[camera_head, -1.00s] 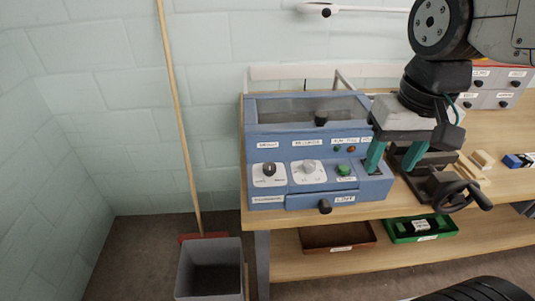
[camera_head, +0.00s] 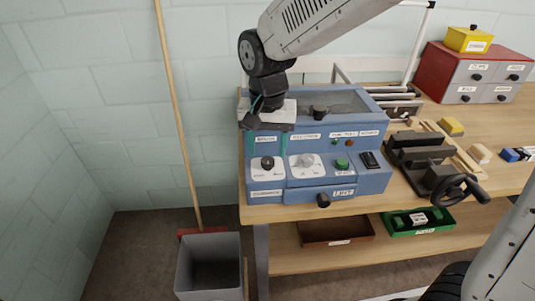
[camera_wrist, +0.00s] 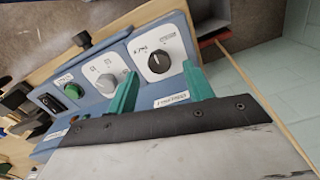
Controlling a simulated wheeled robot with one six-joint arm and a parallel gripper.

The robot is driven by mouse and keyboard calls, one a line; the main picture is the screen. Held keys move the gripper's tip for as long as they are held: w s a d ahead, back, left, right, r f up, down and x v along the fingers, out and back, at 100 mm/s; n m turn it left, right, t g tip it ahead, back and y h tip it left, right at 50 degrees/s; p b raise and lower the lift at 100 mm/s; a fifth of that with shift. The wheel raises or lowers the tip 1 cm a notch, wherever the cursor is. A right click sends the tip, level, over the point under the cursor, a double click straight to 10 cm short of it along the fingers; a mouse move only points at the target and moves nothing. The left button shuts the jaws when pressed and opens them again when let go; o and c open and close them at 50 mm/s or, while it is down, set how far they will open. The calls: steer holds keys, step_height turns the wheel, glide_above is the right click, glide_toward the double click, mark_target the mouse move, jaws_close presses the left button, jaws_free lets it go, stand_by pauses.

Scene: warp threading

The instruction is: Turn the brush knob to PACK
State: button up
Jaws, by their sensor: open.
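A blue machine (camera_head: 370,184) stands on the wooden bench. Its front has a black knob (camera_head: 267,163) on a white plate at the left and a grey knob (camera_head: 305,160) beside it. The plate lettering is too small to read surely, so I cannot confirm which is the brush knob. My gripper (camera_head: 267,149) is above the black knob, open and empty. In the wrist view, the teal fingertips (camera_wrist: 161,77) lie on either side of the black knob (camera_wrist: 159,62), seemingly short of it. Its pointer mark is visible, but I cannot tell which word it points at.
A green button (camera_head: 342,164) and a black switch (camera_head: 370,160) are right of the knobs. A drawer with a black pull (camera_head: 323,200) is below. A vise with a handwheel (camera_head: 460,190) stands to the right. A grey bin (camera_head: 208,265) and a broom (camera_head: 180,120) are at the left.

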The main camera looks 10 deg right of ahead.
mark_target(268, 160)
steer(key=shift+f, duration=1.5)
steer(key=c, duration=1)
steer(key=shift+o, duration=0.2)
steer(key=shift+n, duration=2.3)
steer(key=o, duration=1)
steer(key=shift+c, duration=0.2)
steer(key=shift+r, duration=3.95)
